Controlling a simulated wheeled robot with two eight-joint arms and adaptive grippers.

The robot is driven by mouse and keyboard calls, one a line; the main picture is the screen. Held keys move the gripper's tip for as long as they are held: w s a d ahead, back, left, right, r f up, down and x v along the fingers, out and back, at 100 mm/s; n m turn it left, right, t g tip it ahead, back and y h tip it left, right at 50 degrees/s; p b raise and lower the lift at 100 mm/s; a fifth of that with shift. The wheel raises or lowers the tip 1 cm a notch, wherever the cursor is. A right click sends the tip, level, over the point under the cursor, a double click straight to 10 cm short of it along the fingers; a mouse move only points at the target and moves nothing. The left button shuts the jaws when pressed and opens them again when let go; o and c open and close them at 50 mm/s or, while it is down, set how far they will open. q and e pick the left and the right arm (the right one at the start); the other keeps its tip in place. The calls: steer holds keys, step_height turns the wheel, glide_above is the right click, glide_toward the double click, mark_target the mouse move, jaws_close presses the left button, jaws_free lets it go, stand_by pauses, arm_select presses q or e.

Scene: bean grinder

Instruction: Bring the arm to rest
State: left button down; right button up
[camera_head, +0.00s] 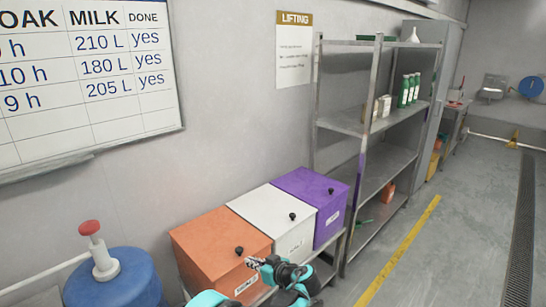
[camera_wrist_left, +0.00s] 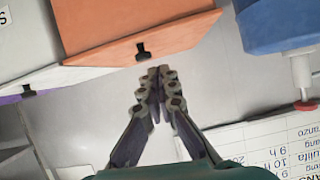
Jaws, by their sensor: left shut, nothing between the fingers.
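My left gripper (camera_head: 256,263) shows at the bottom of the head view, with grey jointed fingers and a teal arm part behind them. It appears in front of the orange box's right edge and the white box's lower front. In the left wrist view its fingers (camera_wrist_left: 155,75) meet at the tips, shut with nothing between them. The orange box's dark knob (camera_wrist_left: 142,51) is just above the fingertips in that picture; I cannot tell how far apart they are. My right gripper is not in view.
Three lidded boxes, orange (camera_head: 205,243), white (camera_head: 270,208) and purple (camera_head: 312,181), stand in a row on a rack. A blue barrel (camera_head: 120,285) with a red-topped fitting is at lower left. A metal shelf (camera_head: 340,123) stands behind. The floor right of the yellow line (camera_head: 402,248) is clear.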

arm_select(q)
steer(key=s+a+r+m+g+h, duration=0.1)
steer(key=s+a+r+m+h, duration=0.15)
steer(key=s+a+r, duration=0.4)
steer(key=s+a+r+m+g+h, duration=0.1)
steer(key=s+a+m+g+h, duration=0.2)
steer(key=s, duration=0.7)
steer(key=s+f+m+t+h, duration=0.1)
steer(key=s+h, duration=0.3)
steer(key=s, duration=1.2)
steer(key=shift+s+a+f+m+t, duration=0.3)
steer(key=shift+a+f+m+t, duration=0.15)
steer(key=shift+m, duration=0.3)
steer(key=shift+d, duration=0.1)
